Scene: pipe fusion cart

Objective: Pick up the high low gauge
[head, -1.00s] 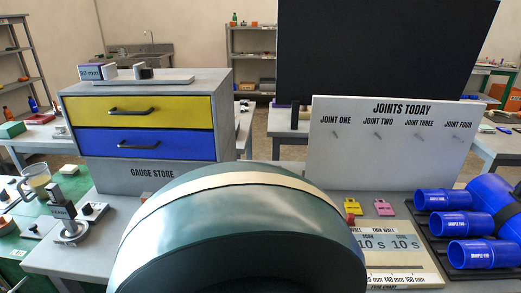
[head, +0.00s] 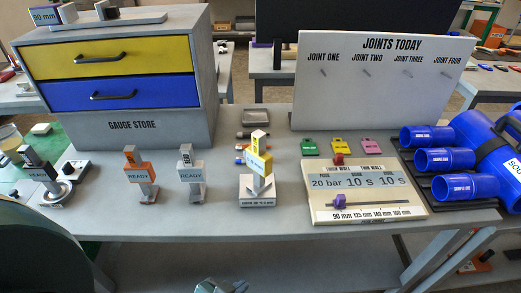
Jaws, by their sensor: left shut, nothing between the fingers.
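Several upright gauges stand along the front of the grey bench. An orange gauge (head: 135,168) and a grey gauge (head: 189,170) each carry a READY label. A yellow and white gauge (head: 259,160) stands on a labelled white base (head: 258,195). A dark gauge (head: 42,170) stands on a round metal base at the left. I cannot tell which is the high low gauge. My left gripper (head: 220,286) shows only in part at the bottom edge, shut and empty, below the bench front and apart from the gauges. My right gripper is not in view.
The gauge store (head: 150,132) with yellow and blue drawers stands behind the gauges. A settings panel (head: 364,195) with a purple slider, coloured tags and blue sample pipes (head: 444,160) fill the right. The JOINTS TODAY board (head: 380,90) stands behind. Bench space between gauges is bare.

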